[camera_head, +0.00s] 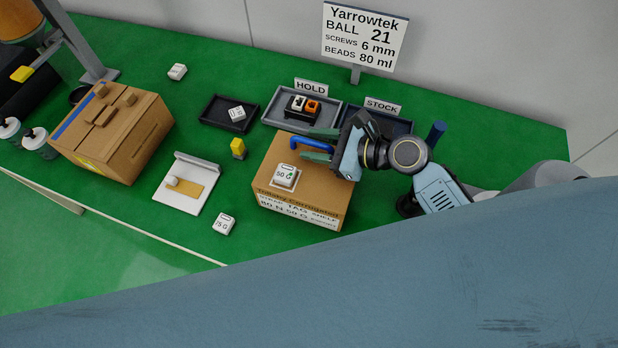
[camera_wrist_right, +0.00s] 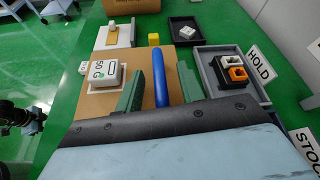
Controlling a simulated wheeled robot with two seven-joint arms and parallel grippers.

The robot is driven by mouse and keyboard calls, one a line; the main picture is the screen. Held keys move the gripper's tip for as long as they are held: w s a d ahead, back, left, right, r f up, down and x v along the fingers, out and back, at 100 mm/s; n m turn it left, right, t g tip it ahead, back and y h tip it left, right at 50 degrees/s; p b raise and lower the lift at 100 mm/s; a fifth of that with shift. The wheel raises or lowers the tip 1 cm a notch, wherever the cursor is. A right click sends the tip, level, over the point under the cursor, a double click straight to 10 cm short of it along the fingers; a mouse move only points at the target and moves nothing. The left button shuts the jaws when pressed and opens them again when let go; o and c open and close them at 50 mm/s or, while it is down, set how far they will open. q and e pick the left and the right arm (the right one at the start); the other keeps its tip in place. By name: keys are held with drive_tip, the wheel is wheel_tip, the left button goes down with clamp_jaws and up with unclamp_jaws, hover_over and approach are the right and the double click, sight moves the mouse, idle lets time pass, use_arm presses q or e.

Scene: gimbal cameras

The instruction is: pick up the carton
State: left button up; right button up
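Two brown boxes could be the carton. One cardboard box (camera_head: 262,190), with printed text on its front, stands right of the middle. A white "50 G" block (camera_head: 285,175) sits on its top, and a blue bar (camera_head: 310,146) runs over the top. My right gripper (camera_head: 318,147) is over this box. In the right wrist view its green fingers (camera_wrist_right: 160,88) are apart, with the blue bar (camera_wrist_right: 160,75) between them and gaps on both sides. The other brown box (camera_head: 112,132), with small blocks on top, stands at the left.
Behind the box are a grey HOLD tray (camera_head: 272,113) with a black holder in it, and a dark STOCK tray (camera_head: 388,127). A black tray (camera_head: 211,112), yellow block (camera_head: 238,148), white stand (camera_head: 180,197) and "75 G" block (camera_head: 223,224) lie to the left.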

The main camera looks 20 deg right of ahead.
clamp_jaws()
idle(1.3)
drive_tip(key=shift+r, duration=0.1)
